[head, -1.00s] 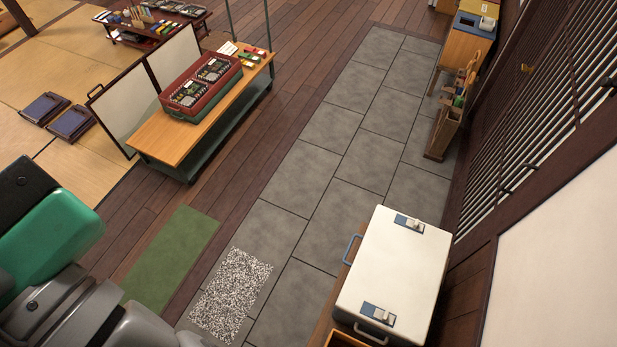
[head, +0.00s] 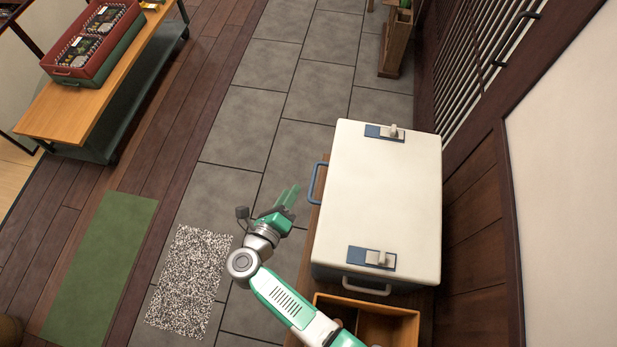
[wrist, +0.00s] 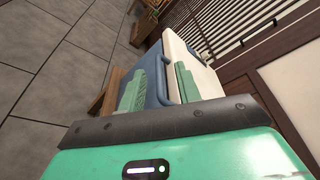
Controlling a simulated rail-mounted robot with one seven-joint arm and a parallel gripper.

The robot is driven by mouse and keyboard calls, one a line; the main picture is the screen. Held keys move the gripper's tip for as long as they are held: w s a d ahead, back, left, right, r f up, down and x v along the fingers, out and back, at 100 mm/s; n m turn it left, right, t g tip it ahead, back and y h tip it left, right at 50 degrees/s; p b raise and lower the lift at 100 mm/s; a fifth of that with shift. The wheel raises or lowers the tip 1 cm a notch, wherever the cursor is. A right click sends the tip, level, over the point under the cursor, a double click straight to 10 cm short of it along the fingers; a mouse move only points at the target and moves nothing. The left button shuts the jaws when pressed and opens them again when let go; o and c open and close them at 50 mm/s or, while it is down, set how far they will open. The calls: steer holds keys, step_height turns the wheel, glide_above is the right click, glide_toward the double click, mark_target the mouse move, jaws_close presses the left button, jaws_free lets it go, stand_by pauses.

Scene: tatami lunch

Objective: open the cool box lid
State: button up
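The cool box (head: 330,270) has a blue-grey body and a white lid (head: 378,205), which lies shut on top. Two blue-and-grey latches sit on the lid, a far latch (head: 384,132) and a near latch (head: 371,257). A blue handle (head: 317,183) sticks out on the box's left side. My gripper (head: 288,205) is left of the box, apart from it, with nothing held. In the wrist view my gripper (wrist: 159,90) shows its two green fingers spread, with the cool box body (wrist: 153,72) beyond them and the white lid (wrist: 202,75) behind.
An open wooden box with compartments (head: 413,325) stands right in front of the cool box. The dark-panelled wall (head: 475,240) is close on the right. A bench (head: 75,115) carrying a red crate (head: 65,75) stands at upper left.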

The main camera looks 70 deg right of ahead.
mark_target(312, 184)
steer(key=shift+m+g+y, duration=0.4)
steer(key=shift+g, duration=0.3)
steer(key=s+d+f, duration=0.1)
steer(key=d, duration=0.1)
steer(key=s+d+f+b, duration=0.1)
steer(key=d+f, duration=0.1)
steer(key=s+d+f+b, duration=0.1)
steer(key=d+f, duration=0.1)
steer(key=shift+s+d, duration=0.2)
steer(key=shift+s, duration=0.1)
steer(key=shift+d, duration=0.6)
jaws_close()
